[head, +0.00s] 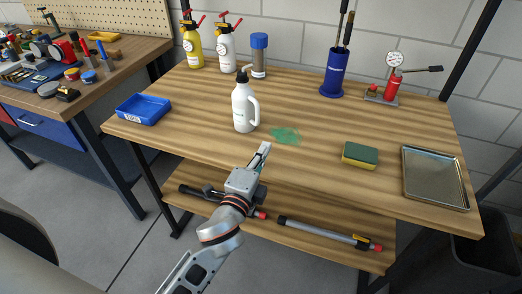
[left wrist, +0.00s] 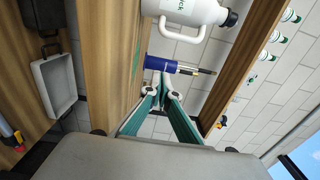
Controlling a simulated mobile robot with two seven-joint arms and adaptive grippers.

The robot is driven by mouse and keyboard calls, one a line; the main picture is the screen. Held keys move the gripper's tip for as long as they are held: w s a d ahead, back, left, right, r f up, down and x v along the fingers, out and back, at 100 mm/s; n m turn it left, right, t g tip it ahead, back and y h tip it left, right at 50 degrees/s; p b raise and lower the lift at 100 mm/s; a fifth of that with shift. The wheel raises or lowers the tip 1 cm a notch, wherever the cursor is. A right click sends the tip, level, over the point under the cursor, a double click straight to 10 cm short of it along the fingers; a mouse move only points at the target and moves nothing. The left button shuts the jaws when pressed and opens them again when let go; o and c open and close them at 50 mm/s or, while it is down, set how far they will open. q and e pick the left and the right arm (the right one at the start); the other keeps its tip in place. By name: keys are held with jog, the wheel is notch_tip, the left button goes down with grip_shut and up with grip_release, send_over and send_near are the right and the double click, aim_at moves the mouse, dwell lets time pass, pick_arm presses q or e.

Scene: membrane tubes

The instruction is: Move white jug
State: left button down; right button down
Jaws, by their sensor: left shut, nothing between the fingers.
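The white jug (head: 243,110), with a side handle and a dark cap, stands upright on the wooden workbench (head: 205,118), left of its middle. In the left wrist view the jug (left wrist: 188,12) shows sideways at the top edge, partly cut off, with its handle visible. My left gripper (head: 265,149) is at the bench's front edge, nearer to me than the jug and slightly right of it, apart from it. Its fingers (left wrist: 160,82) are together and empty in the left wrist view. My right gripper is not in view.
A green stain (head: 285,135) lies right of the jug. A sponge (head: 360,154) and a metal tray (head: 435,178) are farther right; a blue bin (head: 143,109) is at left.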

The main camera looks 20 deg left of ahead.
aim_at(255, 123)
pick_arm(q)
jog(key=w, duration=0.7)
jog(key=shift+w+a, duration=0.15)
jog(key=shift+a, duration=1.4)
jog(key=shift+w+a, duration=0.2)
jog(key=shift+a, duration=0.05)
jog(key=shift+a, duration=0.1)
jog(key=shift+w+a+r+p, duration=0.1)
jog(key=shift+w+a+p, duration=0.05)
jog(key=shift+a+p, duration=0.3)
jog(key=shift+w+a+r+p, duration=0.1)
jog(key=shift+a+p, duration=0.25)
jog(key=shift+a, duration=0.1)
jog(key=shift+w+a+f, duration=0.1)
jog(key=shift+a, duration=0.25)
jog(key=shift+f, duration=0.15)
